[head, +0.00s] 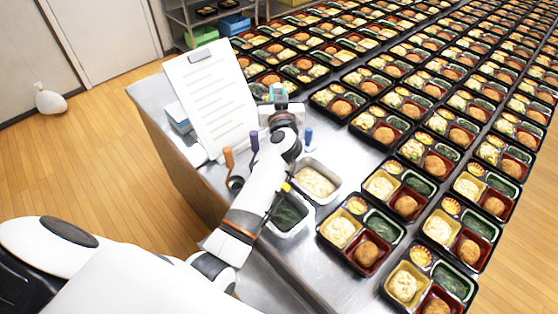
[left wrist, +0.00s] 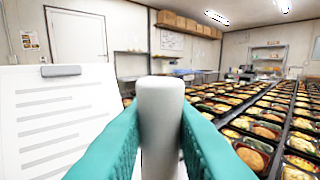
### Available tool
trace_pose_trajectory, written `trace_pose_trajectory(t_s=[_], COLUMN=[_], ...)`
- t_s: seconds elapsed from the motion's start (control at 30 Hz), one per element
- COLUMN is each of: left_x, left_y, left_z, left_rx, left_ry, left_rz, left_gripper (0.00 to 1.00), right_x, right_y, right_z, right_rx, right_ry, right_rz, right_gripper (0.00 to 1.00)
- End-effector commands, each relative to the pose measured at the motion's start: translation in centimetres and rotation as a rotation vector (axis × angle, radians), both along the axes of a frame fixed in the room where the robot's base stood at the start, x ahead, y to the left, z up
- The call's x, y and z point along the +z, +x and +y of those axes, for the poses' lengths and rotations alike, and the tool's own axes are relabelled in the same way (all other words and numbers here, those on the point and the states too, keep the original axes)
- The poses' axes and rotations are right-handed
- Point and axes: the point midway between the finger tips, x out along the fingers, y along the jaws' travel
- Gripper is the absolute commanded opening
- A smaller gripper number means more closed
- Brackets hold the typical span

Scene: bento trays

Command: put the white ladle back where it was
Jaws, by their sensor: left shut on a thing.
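My left gripper (head: 278,93) reaches over the metal counter beside the clipboard, and its teal fingers also show in the left wrist view (left wrist: 160,135). It is shut on the upright white handle of the white ladle (left wrist: 162,105). The ladle's lower end is hidden, and I cannot tell whether it touches anything. Several other handles stand on the counter: orange (head: 229,160), purple (head: 254,143) and blue (head: 309,138). A container of pale food (head: 338,192) and one of dark greens (head: 303,229) lie near my forearm. My right gripper is out of view.
A white clipboard (head: 212,100) stands upright at the counter's left, close to my left gripper. Many filled bento trays (head: 331,241) cover the right and far side. The metal counter (head: 152,95) has some bare room along its left edge.

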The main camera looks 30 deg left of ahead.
Motion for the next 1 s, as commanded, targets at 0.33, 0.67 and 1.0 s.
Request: trace_pose_trajectory(t_s=[0.33,0.67,1.0], left_x=[-6.1,-10.0,-10.8], left_y=[0.0,0.0,0.0], left_z=[0.0,0.0,0.0], left_rx=[-0.001,-0.001,-0.001], left_ry=[0.0,0.002,0.0], left_rz=[0.001,0.001,-0.001], left_gripper=[0.0,0.0,0.0], right_x=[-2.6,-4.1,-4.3], right_y=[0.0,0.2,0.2], right_z=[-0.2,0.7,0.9], right_rx=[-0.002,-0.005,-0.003], right_ry=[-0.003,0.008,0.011], right_rz=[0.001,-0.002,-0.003], right_gripper=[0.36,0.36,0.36])
